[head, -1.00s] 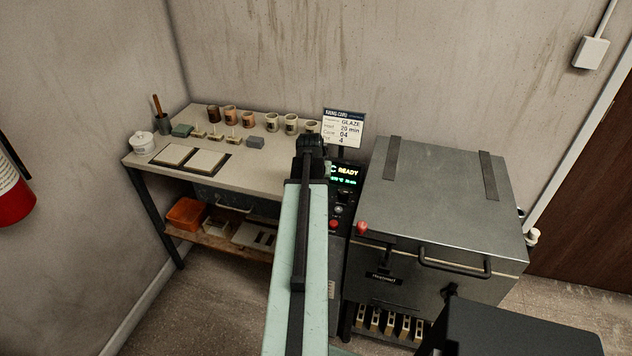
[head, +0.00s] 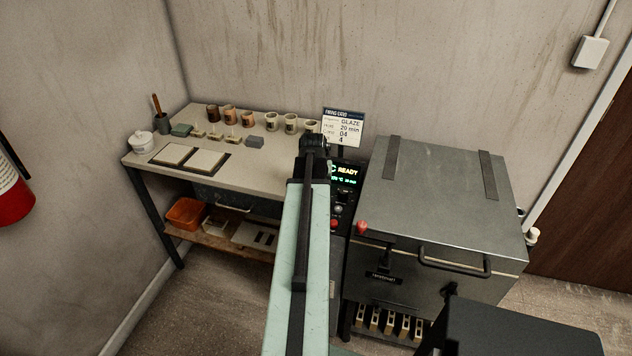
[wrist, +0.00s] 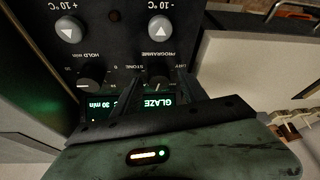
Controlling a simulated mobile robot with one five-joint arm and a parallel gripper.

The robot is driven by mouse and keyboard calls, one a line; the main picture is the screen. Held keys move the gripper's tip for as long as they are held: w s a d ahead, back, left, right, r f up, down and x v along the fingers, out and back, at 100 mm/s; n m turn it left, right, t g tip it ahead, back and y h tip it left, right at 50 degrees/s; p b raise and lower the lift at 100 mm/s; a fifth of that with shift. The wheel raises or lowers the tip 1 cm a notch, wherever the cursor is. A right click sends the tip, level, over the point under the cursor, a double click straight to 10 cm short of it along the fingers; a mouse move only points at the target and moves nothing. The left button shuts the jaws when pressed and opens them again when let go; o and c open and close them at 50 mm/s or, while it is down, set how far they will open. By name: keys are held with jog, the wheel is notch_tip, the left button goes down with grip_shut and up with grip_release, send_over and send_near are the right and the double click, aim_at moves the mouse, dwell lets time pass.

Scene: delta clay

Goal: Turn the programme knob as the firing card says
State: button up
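The programme knob's label (wrist: 160,54) shows upside down on the dark control panel in the wrist view. My gripper (wrist: 163,80) has its two dark fingers at the panel just by this label, with a gap between them. The knob is mostly hidden there, and I cannot tell whether the fingers press on it. The panel display (wrist: 157,103) reads GLAZE and 30 min. In the head view my arm hides the gripper and most of the panel; the display (head: 346,172) reads READY. The firing card (head: 343,127) stands behind, showing GLAZE, 20 min, 04 and 4.
The hold knob (wrist: 90,82) and the +10 °C (wrist: 69,30) and -10 °C (wrist: 160,27) buttons are close by. The kiln (head: 437,200) stands right of the panel. A workbench (head: 262,178) with several cups and tiles stands at left.

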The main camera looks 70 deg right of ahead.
jog(key=p+v, duration=0.7)
jog(key=v, duration=0.1)
jog(key=shift+d+f, duration=0.1)
